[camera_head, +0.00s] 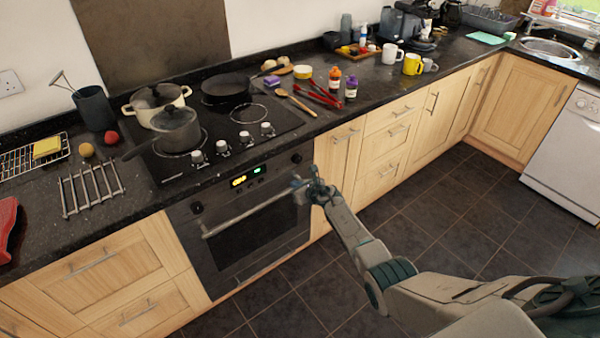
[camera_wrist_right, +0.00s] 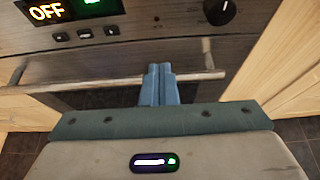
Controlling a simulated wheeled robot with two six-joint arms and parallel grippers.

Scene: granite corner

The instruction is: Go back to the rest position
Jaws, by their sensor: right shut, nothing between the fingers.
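My right gripper (camera_head: 303,186) is in front of the oven (camera_head: 250,225), near the right end of its handle (camera_head: 240,215). In the right wrist view the gripper's blue fingers (camera_wrist_right: 159,82) are together with nothing between them. They overlap the handle bar (camera_wrist_right: 105,83) in that picture; I cannot tell whether they touch it. The oven door is closed. The oven display (camera_wrist_right: 46,11) reads OFF. My left gripper is not in view.
A dark pot (camera_head: 176,130), a cream pot (camera_head: 155,100) and a black pan (camera_head: 226,87) stand on the hob. Red tongs (camera_head: 318,95), a wooden spoon (camera_head: 295,101) and bottles lie or stand on the counter. The tiled floor (camera_head: 455,210) is free.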

